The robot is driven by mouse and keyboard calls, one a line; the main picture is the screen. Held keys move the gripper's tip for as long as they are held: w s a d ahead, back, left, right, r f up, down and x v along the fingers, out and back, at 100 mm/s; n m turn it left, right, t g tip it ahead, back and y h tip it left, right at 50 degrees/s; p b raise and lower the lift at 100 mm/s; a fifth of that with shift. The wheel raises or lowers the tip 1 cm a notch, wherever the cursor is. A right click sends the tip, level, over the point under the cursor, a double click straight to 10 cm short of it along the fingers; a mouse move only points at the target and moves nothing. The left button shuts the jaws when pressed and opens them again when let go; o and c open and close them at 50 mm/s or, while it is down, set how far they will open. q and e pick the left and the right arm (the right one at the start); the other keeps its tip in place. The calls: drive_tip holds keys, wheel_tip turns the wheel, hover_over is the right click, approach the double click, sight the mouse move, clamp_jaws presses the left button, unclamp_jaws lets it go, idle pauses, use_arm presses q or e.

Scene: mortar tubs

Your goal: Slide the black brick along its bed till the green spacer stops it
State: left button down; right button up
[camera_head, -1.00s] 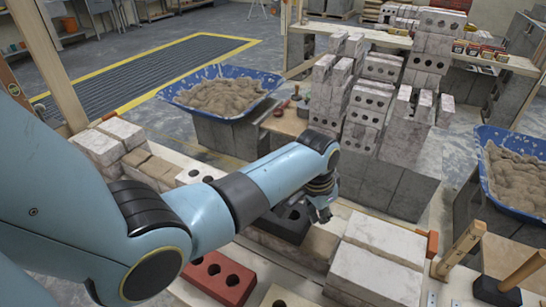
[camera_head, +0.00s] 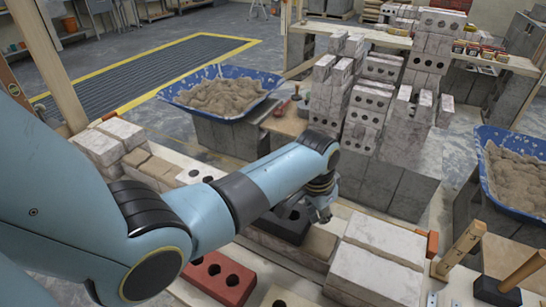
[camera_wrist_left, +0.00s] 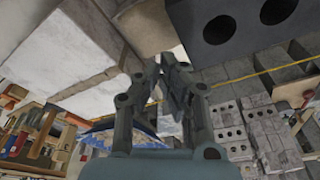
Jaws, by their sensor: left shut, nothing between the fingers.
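The black brick (camera_head: 284,226), with round holes in its top, lies on the brick course in the middle of the head view, partly behind my left forearm. It also shows large at the top right of the left wrist view (camera_wrist_left: 238,42). My left gripper (camera_head: 323,214) is shut and empty, low at the right end of the black brick. In the left wrist view the fingertips (camera_wrist_left: 172,62) meet beside the brick; I cannot tell if they touch it. I cannot make out the green spacer in either view. My right gripper is not in view.
Pale blocks (camera_head: 375,272) lie right of the gripper, and a red holed brick (camera_head: 222,277) lies in front. A stack of grey bricks (camera_head: 372,98) stands behind. Blue mortar tubs (camera_head: 272,82) stand at the back and right. A mallet (camera_head: 500,290) lies front right.

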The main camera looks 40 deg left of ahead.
sight(308, 222)
use_arm(q)
drive_tip(key=shift+f, duration=0.15)
drive_tip(key=shift+f+b, duration=1.4)
drive_tip(key=shift+f, duration=0.45)
drive_tip(key=shift+r, duration=0.1)
drive_tip(key=shift+r+p, duration=0.4)
drive_tip(key=shift+p, duration=0.3)
drive_tip(key=shift+s+a+f+p, duration=0.1)
drive_tip(key=shift+s+a+p, duration=0.1)
drive_tip(key=shift+a, duration=0.55)
drive_tip(key=shift+s+a+p, duration=0.2)
drive_tip(key=shift+a, duration=0.5)
drive_tip(key=shift+d, duration=0.1)
